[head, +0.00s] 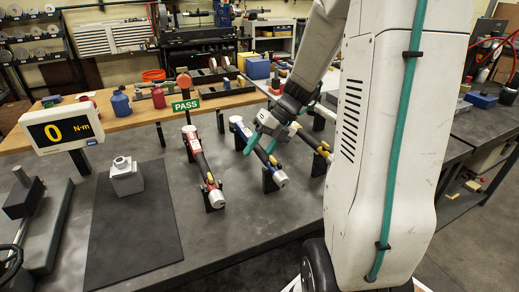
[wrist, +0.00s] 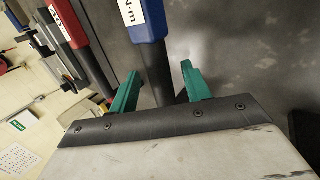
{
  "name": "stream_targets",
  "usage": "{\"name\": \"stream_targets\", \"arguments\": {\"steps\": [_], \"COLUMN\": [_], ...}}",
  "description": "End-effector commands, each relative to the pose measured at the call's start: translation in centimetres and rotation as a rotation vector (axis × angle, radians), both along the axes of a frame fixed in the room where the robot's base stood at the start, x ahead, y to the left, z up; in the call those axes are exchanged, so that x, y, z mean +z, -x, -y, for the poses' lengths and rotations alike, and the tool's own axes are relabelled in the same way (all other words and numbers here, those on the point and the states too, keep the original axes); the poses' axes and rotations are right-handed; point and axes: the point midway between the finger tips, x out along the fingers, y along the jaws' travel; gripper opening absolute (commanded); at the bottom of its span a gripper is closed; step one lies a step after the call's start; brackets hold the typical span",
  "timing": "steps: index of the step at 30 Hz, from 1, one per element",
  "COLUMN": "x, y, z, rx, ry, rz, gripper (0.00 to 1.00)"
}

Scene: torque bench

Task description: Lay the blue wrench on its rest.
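The blue wrench (head: 281,177) lies tilted along a pair of black posts, its rest (head: 269,184), in the middle of the bench in the head view. Its near end is at the front post and its far part is by the rear post. In the wrist view its blue handle (wrist: 145,22) and dark shaft (wrist: 158,75) show. My gripper (head: 262,143) is above the wrench with its teal fingers apart. In the wrist view the fingers (wrist: 158,85) stand on either side of the shaft, with gaps visible. The wrench's middle is partly hidden by my gripper in the head view.
A red wrench (head: 203,165) lies on posts to the left, and a yellow-marked wrench (head: 318,147) to the right. A display reading 0 N·m (head: 62,127), a green PASS sign (head: 186,105) and a grey block (head: 126,178) on a dark mat (head: 135,235) stand left.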

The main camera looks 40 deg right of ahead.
Motion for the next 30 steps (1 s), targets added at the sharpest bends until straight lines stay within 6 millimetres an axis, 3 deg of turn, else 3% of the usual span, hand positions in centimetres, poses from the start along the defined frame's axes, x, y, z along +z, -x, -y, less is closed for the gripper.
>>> {"name": "stream_targets", "arguments": {"steps": [8, 21, 30], "x": [0.2, 5.6, 6.4], "y": [0.1, 1.4, 1.7], "z": [0.1, 3.6, 4.1], "rx": [0.000, -0.001, 0.000], "ry": [0.000, 0.000, 0.000], "rz": [-0.001, 0.002, -0.001], "gripper": [0.48, 0.48, 0.48]}}
